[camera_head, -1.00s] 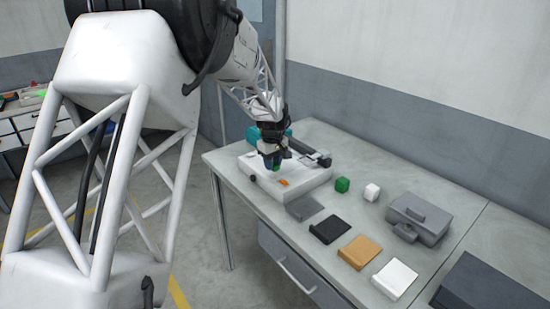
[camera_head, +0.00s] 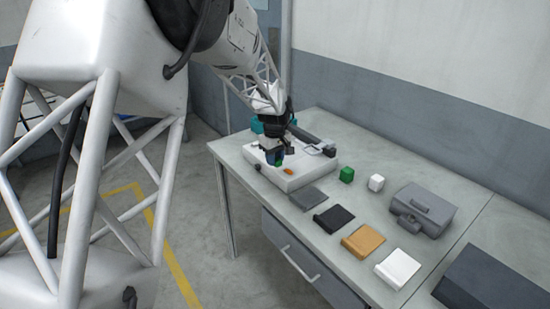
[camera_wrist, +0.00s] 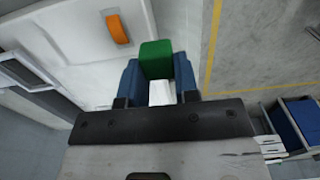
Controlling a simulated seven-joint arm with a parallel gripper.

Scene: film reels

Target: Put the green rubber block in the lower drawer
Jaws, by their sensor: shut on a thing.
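My gripper (camera_head: 277,160) is over the white machine (camera_head: 318,177) at the far left of the table. In the wrist view my gripper (camera_wrist: 158,78) has its blue fingers shut on a green block (camera_wrist: 156,52), which sticks out past the fingertips. A white piece (camera_wrist: 161,93) shows between the fingers behind it; I cannot tell what it is. Another green block (camera_head: 347,174) stands on the table, right of the machine. A grey drawer front (camera_head: 285,245) with a pale handle shows under the tabletop and looks shut. I cannot see a second drawer below it.
A white cube (camera_head: 376,183) stands beside the table's green block. Grey, black, tan (camera_head: 363,241) and white flat pieces line the front edge. A grey case (camera_head: 422,209) stands at right. An orange part (camera_wrist: 117,28) is on the machine. Blue-and-grey units (camera_wrist: 298,122) show at right in the wrist view.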

